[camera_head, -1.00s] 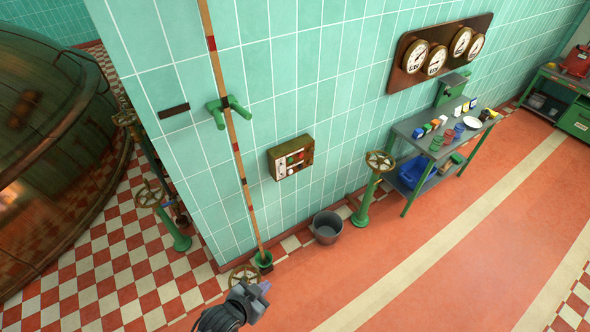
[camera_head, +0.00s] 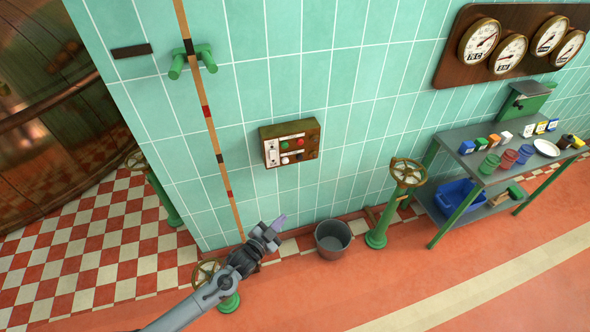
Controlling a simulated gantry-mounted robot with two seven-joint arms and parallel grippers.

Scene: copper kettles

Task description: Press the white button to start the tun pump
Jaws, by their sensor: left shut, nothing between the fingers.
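A brown control box (camera_head: 312,134) is mounted on the teal tiled wall. On its front are a white switch plate at the left, a green and a red button in the upper row, and the white button (camera_head: 285,160) in the lower row beside a darker one. My left gripper (camera_head: 279,220) is shut and empty. In the picture it is below the box, apart from it, with its purplish fingertips pointing up and right. My right gripper is not in view.
A grey bucket (camera_head: 333,238) and a green valve stand (camera_head: 377,236) are on the floor right of my gripper. A workbench (camera_head: 478,166) stands further right. The wall just below the box is clear.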

